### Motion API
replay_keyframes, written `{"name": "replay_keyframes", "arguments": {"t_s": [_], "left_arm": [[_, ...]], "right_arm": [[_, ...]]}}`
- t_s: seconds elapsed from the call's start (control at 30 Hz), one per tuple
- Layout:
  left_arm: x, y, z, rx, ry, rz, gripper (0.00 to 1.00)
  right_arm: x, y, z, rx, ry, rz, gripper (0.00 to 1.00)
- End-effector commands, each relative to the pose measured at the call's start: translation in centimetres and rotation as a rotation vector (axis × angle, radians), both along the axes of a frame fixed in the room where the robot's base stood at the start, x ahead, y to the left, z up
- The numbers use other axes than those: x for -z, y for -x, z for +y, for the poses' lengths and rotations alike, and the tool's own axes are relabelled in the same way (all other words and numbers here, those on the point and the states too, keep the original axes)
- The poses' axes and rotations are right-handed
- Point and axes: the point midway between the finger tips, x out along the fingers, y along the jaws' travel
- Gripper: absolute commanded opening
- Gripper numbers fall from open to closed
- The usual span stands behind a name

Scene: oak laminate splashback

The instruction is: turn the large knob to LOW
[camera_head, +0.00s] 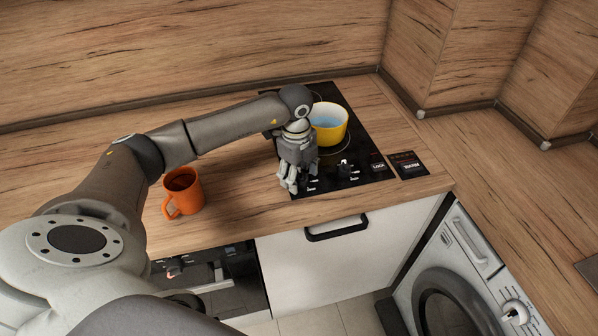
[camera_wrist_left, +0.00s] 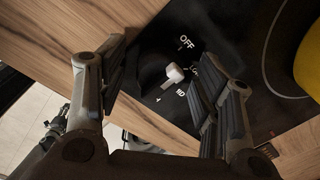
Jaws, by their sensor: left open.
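A dark knob with a white pointer (camera_wrist_left: 174,73) shows in the left wrist view on the black hob panel. "OFF" is printed above its right side; other labels sit to the right and below, partly covered by a finger. The exact pointer setting is hard to tell. My left gripper (camera_head: 287,187) is over the front left of the hob, pointing down. In the left wrist view its open fingers (camera_wrist_left: 160,66) stand on either side of the knob; contact cannot be told. In the head view another knob (camera_head: 347,169) stands to the right. My right gripper is not in view.
A yellow pot (camera_head: 329,124) with blue contents stands on the hob (camera_head: 352,120) behind the gripper. An orange mug (camera_head: 184,191) stands on the wooden counter to the left. A small dark panel (camera_head: 408,164) lies at the right. A washing machine (camera_head: 470,275) is below right.

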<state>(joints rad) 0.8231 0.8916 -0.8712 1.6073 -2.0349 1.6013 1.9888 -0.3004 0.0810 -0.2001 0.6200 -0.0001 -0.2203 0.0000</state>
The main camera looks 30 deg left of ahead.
Motion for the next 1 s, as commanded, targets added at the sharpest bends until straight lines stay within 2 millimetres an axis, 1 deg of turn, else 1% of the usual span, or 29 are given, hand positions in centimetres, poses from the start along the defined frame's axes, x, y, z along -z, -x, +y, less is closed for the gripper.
{"name": "replay_keyframes", "arguments": {"t_s": [0.13,0.17,0.5,0.77,1.0], "left_arm": [[0.0,0.0,0.0,0.001,0.0,0.0,0.59],[0.0,0.0,0.0,0.001,0.0,0.0,0.58],[0.0,0.0,0.0,0.001,0.001,0.001,0.14],[0.0,0.0,0.0,0.026,0.0,0.001,0.14],[0.2,0.0,0.0,0.142,0.001,0.001,0.14]], "right_arm": [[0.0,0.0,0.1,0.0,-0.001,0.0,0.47],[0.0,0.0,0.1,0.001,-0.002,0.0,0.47],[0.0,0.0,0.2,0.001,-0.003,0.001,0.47],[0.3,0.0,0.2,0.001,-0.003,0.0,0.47],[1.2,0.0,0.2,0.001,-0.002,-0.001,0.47]]}}
